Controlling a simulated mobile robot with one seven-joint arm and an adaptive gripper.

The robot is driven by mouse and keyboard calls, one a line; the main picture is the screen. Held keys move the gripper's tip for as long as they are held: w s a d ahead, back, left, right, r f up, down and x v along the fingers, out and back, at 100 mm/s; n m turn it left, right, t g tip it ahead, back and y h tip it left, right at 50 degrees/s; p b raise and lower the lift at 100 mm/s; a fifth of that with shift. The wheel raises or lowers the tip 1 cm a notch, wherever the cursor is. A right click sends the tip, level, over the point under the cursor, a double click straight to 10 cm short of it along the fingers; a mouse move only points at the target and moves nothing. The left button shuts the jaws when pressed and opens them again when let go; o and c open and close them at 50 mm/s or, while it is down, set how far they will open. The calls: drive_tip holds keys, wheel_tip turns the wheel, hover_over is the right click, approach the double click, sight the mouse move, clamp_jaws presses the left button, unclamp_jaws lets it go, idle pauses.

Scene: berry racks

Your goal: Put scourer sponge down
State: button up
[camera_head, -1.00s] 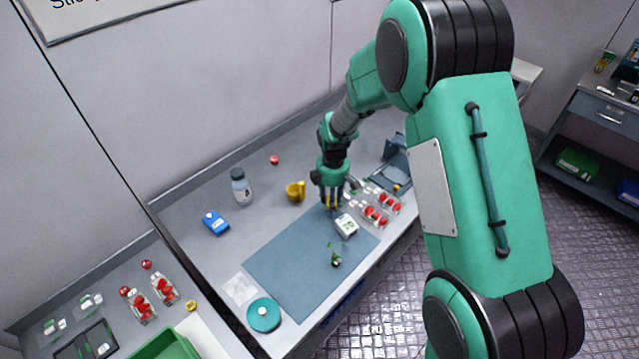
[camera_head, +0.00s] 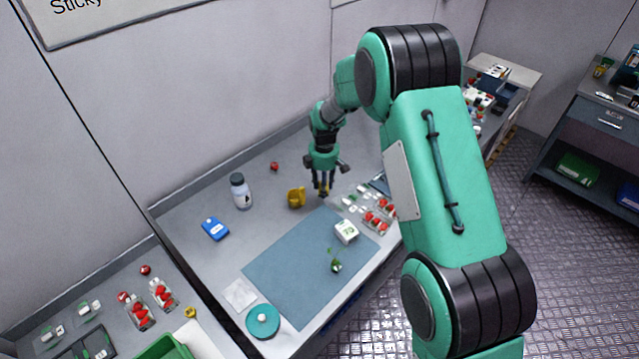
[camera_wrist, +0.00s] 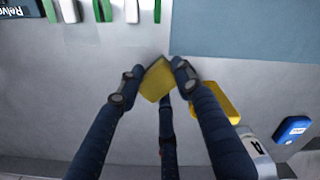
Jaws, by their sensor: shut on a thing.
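My gripper (camera_head: 323,189) is above the grey bench, just behind the far edge of the blue-grey mat (camera_head: 290,270). In the wrist view its dark fingers (camera_wrist: 155,85) are closed around the yellow scourer sponge (camera_wrist: 157,79). The sponge is tilted between the fingertips, with bare grey bench showing around it. In the head view the sponge is small and mostly hidden by the fingers. I cannot tell whether it touches the bench.
Clear packs with red berries (camera_head: 380,214) lie to the right. A white box (camera_head: 346,232) and a small plant (camera_head: 335,266) are on the mat. A bottle (camera_head: 241,192) and blue device (camera_head: 215,229) stand left.

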drive_tip(key=shift+w+a+f, duration=0.1)
drive_tip(key=shift+w+a, duration=0.1)
drive_tip(key=shift+w, duration=0.75)
drive_tip(key=shift+w+a+f, duration=0.1)
drive_tip(key=shift+w+a, duration=0.15)
drive_tip(key=shift+w, duration=0.65)
drive_tip(key=shift+w+a+f, duration=0.1)
drive_tip(key=shift+w+a, duration=0.1)
drive_tip(key=shift+w, duration=0.75)
drive_tip(key=shift+f, duration=1.7)
drive_tip(key=shift+f+b, duration=0.2)
drive_tip(key=shift+b, duration=0.15)
drive_tip(key=o, duration=0.8)
drive_tip(key=shift+o, duration=0.2)
drive_tip(key=shift+r, duration=0.15)
